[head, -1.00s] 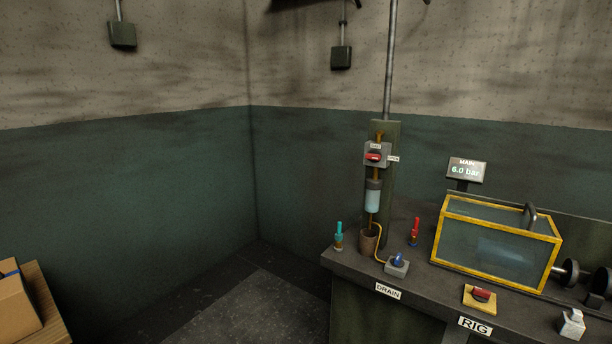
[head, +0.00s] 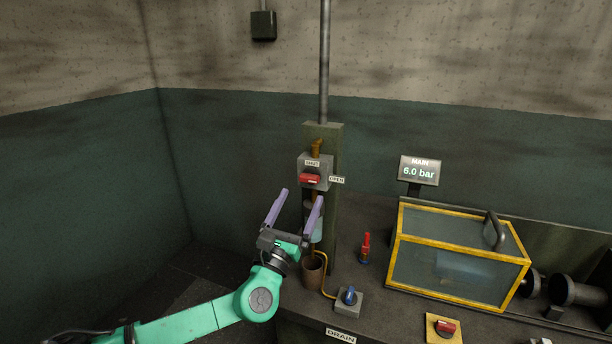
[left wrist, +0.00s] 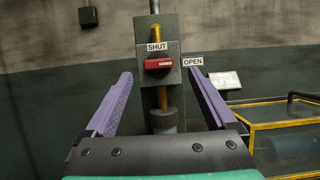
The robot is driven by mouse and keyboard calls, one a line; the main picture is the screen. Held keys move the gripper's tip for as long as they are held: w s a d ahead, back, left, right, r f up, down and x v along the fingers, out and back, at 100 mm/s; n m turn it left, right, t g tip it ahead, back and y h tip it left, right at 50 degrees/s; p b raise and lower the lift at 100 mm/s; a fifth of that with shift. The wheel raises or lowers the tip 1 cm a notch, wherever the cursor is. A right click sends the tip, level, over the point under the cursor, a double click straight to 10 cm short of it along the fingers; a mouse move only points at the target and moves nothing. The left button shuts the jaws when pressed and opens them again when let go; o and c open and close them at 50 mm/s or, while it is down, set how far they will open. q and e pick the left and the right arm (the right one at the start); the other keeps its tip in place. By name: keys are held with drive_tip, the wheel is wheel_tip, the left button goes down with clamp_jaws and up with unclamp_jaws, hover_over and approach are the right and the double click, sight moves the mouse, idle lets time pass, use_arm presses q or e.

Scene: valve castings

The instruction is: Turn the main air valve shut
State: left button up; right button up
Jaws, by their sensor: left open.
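The main air valve (head: 311,178) is a grey box with a red handle on a green post, with a SHUT label above and an OPEN label at its right. In the left wrist view the red handle (left wrist: 158,63) lies level, pointing toward OPEN. My left gripper (head: 301,193) is open and empty, its purple fingers just below and in front of the valve, apart from the handle. In the left wrist view the fingers stand either side of the post. The MAIN display (head: 419,171) reads 6.0 bar. My right gripper is out of view.
Below the valve are a filter bowl, partly hidden by my finger, and a brown cup (head: 313,271). A blue-knobbed drain block (head: 348,301), a red-topped item (head: 365,248) and a yellow-framed clear case (head: 458,260) stand on the bench. The air before the valve is clear.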

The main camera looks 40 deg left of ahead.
sight(308, 183)
use_arm(q)
drive_tip(key=x, duration=0.3)
drive_tip(key=p+x, duration=0.1)
drive_tip(key=x, duration=0.1)
drive_tip(key=shift+w+a+f, duration=0.2)
drive_tip(key=shift+w+a, duration=0.1)
drive_tip(key=shift+w+a+r, duration=0.1)
drive_tip(key=shift+w, duration=0.2)
drive_tip(key=shift+s, duration=0.1)
drive_tip(key=c, duration=1.4)
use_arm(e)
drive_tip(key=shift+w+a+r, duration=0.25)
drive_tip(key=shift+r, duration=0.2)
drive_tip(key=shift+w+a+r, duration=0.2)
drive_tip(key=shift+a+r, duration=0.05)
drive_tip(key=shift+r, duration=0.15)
